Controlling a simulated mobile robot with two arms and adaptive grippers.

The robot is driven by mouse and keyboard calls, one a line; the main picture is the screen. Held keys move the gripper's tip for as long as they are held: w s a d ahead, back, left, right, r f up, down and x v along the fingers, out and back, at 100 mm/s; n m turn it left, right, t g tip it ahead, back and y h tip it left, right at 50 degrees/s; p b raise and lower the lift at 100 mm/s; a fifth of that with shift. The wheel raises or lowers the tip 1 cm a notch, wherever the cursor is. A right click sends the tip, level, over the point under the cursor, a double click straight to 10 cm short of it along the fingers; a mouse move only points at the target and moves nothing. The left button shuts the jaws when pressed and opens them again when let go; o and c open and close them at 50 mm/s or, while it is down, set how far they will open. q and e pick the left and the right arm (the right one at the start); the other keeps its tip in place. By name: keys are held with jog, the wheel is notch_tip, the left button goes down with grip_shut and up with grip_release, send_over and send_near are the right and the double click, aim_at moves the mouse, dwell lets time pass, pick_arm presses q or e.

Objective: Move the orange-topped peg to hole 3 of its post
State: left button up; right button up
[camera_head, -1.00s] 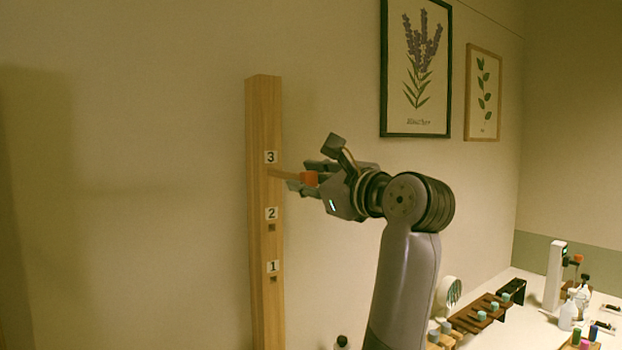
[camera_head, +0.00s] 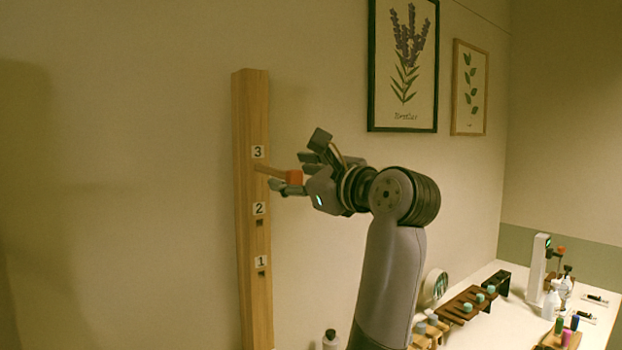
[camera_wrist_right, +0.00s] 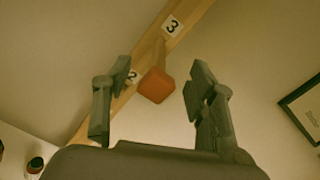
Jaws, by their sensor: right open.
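The wooden post (camera_head: 252,290) stands upright at centre-left in the head view, with number labels 1, 2 and 3. Holes 1 and 2 show as dark, empty openings under their labels. The peg's orange top (camera_head: 294,177) sticks out to the right from just below label 3, its wooden shaft reaching the post there. My right gripper (camera_head: 291,172) is open around the orange top. In the right wrist view the orange top (camera_wrist_right: 157,85) lies between the two spread fingers (camera_wrist_right: 152,98), with a gap on each side. My left gripper is not in view.
A white table (camera_head: 505,325) at lower right holds a wooden rack (camera_head: 467,305), several bottles and a white stand (camera_head: 537,268). A dark-capped bottle (camera_head: 330,341) stands near the post's lower right. Two framed plant pictures hang on the wall. The space left of the post is clear.

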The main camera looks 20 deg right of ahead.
jog(key=v, duration=1.1)
jog(key=shift+s, duration=0.25)
